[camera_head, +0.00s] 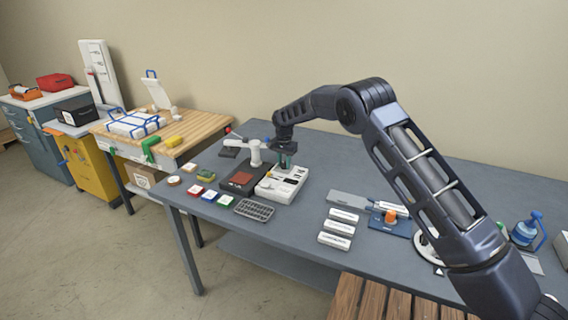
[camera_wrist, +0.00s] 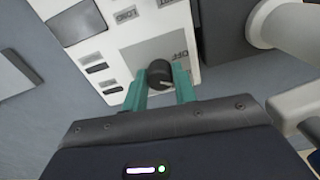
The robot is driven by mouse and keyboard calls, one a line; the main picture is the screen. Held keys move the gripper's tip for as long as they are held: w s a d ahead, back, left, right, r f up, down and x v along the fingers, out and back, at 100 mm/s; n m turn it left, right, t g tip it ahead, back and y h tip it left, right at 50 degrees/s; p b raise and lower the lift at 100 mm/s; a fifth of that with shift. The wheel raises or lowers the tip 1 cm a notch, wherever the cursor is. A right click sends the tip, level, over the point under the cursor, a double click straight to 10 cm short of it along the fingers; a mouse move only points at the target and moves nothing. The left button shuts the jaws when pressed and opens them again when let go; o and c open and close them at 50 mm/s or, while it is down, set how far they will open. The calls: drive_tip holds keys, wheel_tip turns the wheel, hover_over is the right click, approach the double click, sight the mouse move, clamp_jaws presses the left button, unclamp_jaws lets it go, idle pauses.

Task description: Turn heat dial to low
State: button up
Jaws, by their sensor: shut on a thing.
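The white laminator control unit (camera_head: 284,188) stands on the grey table, and its panel (camera_wrist: 125,39) fills the upper middle of the wrist view. A dark round dial (camera_wrist: 159,74) with a light pointer line sits on a grey patch by the printed word "OFF". My gripper (camera_wrist: 160,87) has its two teal fingers around the dial, shut on it. In the head view my gripper (camera_head: 285,160) reaches down onto the unit from above, hiding the dial.
A dark board with a brown pad (camera_head: 241,180) lies left of the unit, and a white post-like device (camera_head: 256,153) stands behind it. A dark grid tray (camera_head: 254,209) is in front. White labelled boxes (camera_head: 337,228) lie to the right. Bare table lies between them.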

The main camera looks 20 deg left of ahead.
sight(284, 162)
idle(0.3)
drive_tip(key=o, duration=1)
drive_tip(key=shift+c, duration=0.2)
drive_tip(key=shift+r, duration=0.15)
wheel_tip(284, 162, up, 10)
drive_tip(key=shift+r, duration=0.25)
